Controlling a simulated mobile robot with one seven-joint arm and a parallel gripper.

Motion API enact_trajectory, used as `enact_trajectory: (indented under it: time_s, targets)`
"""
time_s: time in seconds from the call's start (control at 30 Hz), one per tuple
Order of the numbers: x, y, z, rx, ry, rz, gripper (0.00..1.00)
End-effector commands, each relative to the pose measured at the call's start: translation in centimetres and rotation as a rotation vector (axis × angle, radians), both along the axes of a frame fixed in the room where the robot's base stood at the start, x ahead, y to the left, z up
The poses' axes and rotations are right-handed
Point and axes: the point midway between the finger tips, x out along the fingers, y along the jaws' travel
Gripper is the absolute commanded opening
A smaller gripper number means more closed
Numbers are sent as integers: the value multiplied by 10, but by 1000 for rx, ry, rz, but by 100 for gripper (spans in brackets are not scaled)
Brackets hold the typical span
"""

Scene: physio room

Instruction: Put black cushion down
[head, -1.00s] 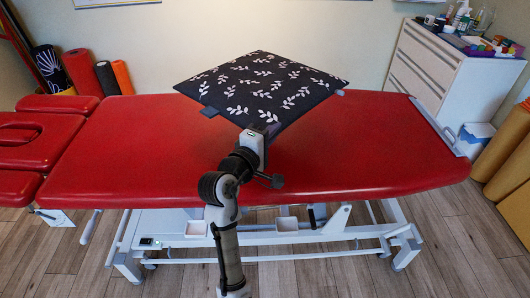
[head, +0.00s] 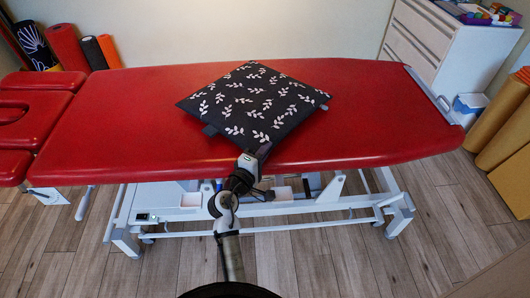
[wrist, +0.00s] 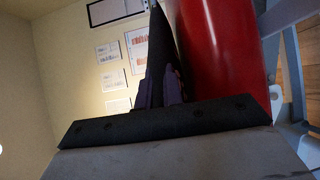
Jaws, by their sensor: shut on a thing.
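The black cushion (head: 255,103) with white leaf sprigs is square and flat, seen over the right-middle part of the red treatment table (head: 130,115). My gripper (head: 262,150) is shut on its near corner, close to the table's front edge. In the wrist view the cushion (wrist: 156,60) shows edge-on as a thin dark shape between the fingers (wrist: 160,92), beside the red table top (wrist: 215,45). The cushion lies very low over the table, nearly level with it; whether its whole underside touches cannot be told.
The table's left end has a headrest with a face opening (head: 28,110). A white drawer cabinet (head: 445,40) stands behind right, with tan rolls (head: 500,125) near it. Coloured rolls (head: 68,47) lean at the back left. The table top left of the cushion is clear.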

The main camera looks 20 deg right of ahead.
Motion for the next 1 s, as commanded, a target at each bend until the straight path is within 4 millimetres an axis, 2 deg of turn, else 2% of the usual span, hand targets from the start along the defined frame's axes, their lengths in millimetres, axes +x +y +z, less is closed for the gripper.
enact_trajectory:
  time_s: [0.37, 0.4, 0.57, 0.87, 1.0]
  targets:
    - [0, 0, -5, -1, -6, 1, 0]
    - [0, 0, -8, 0, -1, 0, 9]
    - [0, 0, -7, 0, -1, 0, 30]
    - [0, 0, -5, 0, -1, 0, 30]
    - [-8, 11, -8, 0, 0, 3, 30]
